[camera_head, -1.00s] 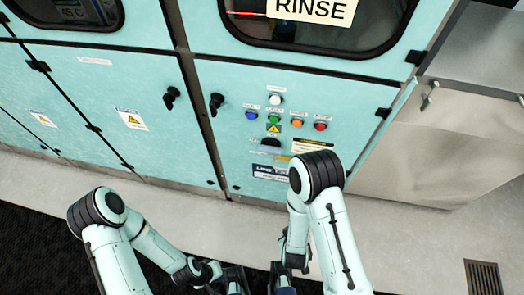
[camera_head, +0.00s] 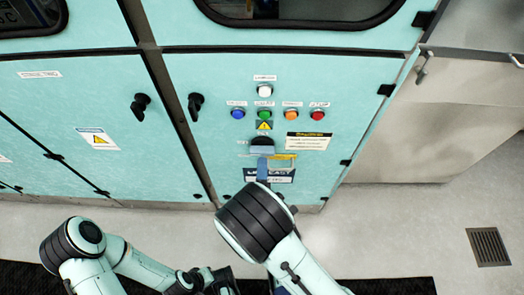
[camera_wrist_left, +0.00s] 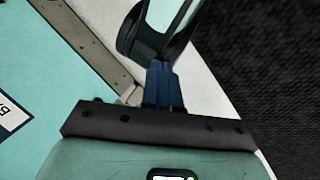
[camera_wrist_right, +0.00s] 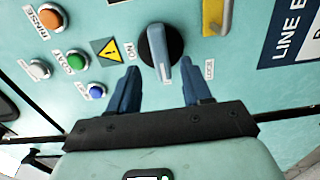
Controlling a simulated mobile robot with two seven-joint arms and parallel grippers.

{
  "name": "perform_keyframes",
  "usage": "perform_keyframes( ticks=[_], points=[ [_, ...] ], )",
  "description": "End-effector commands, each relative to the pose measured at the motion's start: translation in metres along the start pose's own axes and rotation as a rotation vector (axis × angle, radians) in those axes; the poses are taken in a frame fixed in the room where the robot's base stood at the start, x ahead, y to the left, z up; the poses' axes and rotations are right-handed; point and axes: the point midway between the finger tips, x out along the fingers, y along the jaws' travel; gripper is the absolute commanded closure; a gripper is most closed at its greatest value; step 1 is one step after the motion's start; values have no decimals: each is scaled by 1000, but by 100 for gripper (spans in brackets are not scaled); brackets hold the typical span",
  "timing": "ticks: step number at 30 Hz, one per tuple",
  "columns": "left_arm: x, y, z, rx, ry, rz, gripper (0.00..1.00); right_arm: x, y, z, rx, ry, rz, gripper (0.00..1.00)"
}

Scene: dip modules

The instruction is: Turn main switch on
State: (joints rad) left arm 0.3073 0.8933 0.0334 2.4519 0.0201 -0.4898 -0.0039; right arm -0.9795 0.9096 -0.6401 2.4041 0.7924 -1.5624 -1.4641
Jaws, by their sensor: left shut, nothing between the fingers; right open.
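The main switch is a round black knob with a blue-grey handle (camera_wrist_right: 160,52) on the teal panel. In the right wrist view an "ON" label stands left of it, and the handle's narrow end points toward my gripper. In the head view the switch (camera_head: 262,144) sits below the coloured buttons, partly hidden. My right gripper (camera_wrist_right: 160,68) is open, one finger on each side of the handle; contact cannot be told. One blue finger (camera_head: 263,169) shows just below the switch in the head view. My left gripper (camera_wrist_left: 165,85) is shut and empty, low and away from the switch.
Blue (camera_head: 238,113), green (camera_head: 265,114), orange (camera_head: 292,115) and red (camera_head: 317,115) buttons and a white one (camera_head: 264,90) sit above the switch. Black door handles (camera_head: 195,105) stick out to the left. Open floor lies right.

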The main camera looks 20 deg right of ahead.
Motion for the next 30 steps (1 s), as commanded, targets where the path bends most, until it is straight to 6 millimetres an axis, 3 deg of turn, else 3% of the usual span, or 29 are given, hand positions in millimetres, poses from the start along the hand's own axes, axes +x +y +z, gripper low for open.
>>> perform_keyframes(
  ticks=[3,9,15,23,27,30],
  points=[
    [4,-2,-5,-2,14,-1,100,26,-1,1,3,-3,2,51],
    [8,-4,-12,-3,34,-2,100,55,-1,0,3,-1,0,51],
    [10,-4,-15,-4,43,-3,100,67,0,0,0,1,-1,51],
    [10,-4,-16,-4,44,-3,100,68,0,0,0,2,-1,51],
    [10,-4,-16,-4,44,-3,100,68,-1,0,0,2,-2,97],
    [10,-4,-16,-4,43,-3,100,67,-1,0,1,2,-2,100]
  ],
)
